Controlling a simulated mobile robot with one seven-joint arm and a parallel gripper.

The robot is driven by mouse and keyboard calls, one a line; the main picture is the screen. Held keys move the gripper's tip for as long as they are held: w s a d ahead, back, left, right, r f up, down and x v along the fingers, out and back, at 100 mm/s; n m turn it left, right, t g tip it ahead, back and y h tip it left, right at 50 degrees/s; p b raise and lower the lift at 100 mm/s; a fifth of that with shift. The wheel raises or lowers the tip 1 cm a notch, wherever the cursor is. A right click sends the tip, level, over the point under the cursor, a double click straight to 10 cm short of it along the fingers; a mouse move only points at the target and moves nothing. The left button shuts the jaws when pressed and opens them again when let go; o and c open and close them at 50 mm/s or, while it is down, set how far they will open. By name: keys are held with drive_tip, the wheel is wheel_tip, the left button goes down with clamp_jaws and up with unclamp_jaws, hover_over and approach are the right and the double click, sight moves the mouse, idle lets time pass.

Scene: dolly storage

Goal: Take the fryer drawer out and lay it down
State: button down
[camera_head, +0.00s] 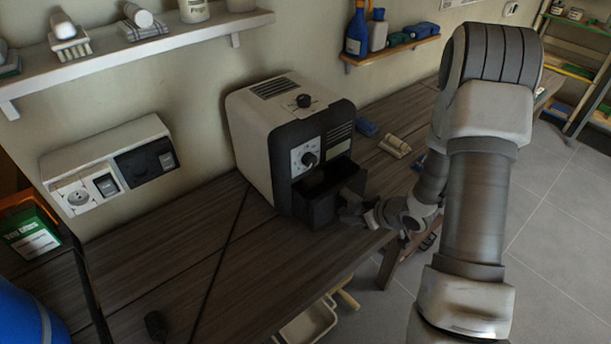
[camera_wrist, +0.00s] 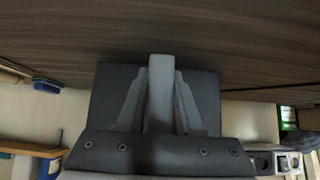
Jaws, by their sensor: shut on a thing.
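The fryer (camera_head: 268,130) is a cream and black box with a dial on its front, standing on the wooden worktop. Its dark drawer (camera_head: 314,210) sticks partly out of the lower front, with the open top showing; the back end is still inside the fryer. My gripper (camera_head: 352,206) is at the drawer's front, shut on its handle. In the wrist view, the two fingers (camera_wrist: 160,108) stand on either side of the pale grey handle (camera_wrist: 160,85), in front of the dark drawer front (camera_wrist: 112,80). The handle's far end is hidden by the gripper body.
The wooden worktop (camera_head: 180,265) is clear left of the fryer, apart from a cable and a small dark item (camera_head: 156,326). Small items (camera_head: 395,146) lie right of the fryer. A wall socket box (camera_head: 108,165) and shelves with bottles are behind.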

drive_tip(key=shift+s+d, duration=0.55)
drive_tip(key=shift+s, duration=0.25)
drive_tip(key=shift+s+d, duration=0.5)
drive_tip(key=shift+s, duration=0.25)
drive_tip(key=shift+s+d, duration=0.55)
drive_tip(key=shift+s, duration=0.25)
drive_tip(key=s+d+p, duration=0.2)
drive_tip(key=s+d, duration=0.4)
drive_tip(key=s, duration=0.3)
drive_tip(key=shift+s+d, duration=0.1)
drive_tip(key=s+d+p, duration=0.3)
drive_tip(key=s+d, duration=0.5)
drive_tip(key=s, duration=0.5)
drive_tip(key=shift+d+p, duration=0.35)
drive_tip(key=shift+s+d, duration=0.1)
